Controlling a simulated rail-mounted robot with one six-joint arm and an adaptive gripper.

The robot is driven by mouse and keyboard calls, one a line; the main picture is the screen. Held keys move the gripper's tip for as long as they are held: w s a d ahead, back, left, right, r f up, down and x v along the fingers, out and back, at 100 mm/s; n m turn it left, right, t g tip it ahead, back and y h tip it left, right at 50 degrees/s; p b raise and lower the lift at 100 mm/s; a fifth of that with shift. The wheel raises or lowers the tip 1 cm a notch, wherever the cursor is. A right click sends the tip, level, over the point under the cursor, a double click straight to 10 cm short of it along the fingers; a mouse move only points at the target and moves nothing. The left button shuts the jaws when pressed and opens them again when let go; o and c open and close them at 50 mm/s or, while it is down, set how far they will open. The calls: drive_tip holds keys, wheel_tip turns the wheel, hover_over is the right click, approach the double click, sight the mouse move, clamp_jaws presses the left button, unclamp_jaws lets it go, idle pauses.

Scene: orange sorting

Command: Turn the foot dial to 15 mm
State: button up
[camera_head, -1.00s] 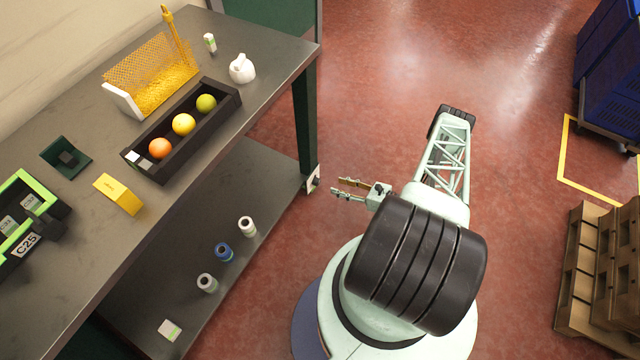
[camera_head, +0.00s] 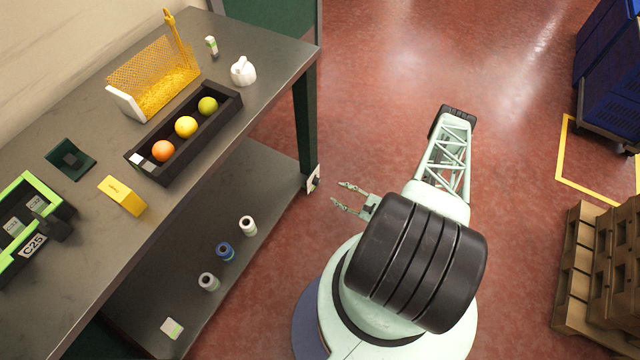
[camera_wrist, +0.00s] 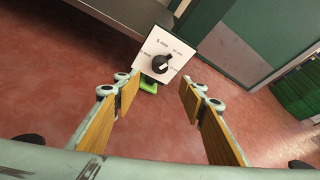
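The foot dial is a black knob (camera_wrist: 161,63) on a square white plate (camera_wrist: 168,44) with printed mm marks, ahead of my gripper in the wrist view. The marks are too small to read with certainty. In the head view the plate (camera_head: 314,179) is on the table leg near the lower shelf's end. My gripper (camera_wrist: 157,84) is open and empty, its wood-coloured fingers spread with the dial beyond and between them. In the head view my gripper (camera_head: 337,198) is a short way right of the plate, not touching it.
A green object (camera_wrist: 149,85) shows just under the plate. The lower shelf (camera_head: 150,270) carries several small rolls and a small box. The workbench (camera_head: 260,110) above holds a black tray (camera_head: 175,160) of fruit. Red floor is clear around my base.

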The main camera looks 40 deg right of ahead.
sight(316, 181)
drive_tip(key=shift+w+f, duration=0.1)
idle(0.5)
drive_tip(key=b+x, duration=0.3)
drive_tip(key=x, duration=1)
drive_tip(key=shift+w, duration=0.2)
idle(0.5)
drive_tip(key=shift+a+f, duration=0.1)
drive_tip(key=shift+c, duration=0.9)
drive_tip(key=c, duration=0.7)
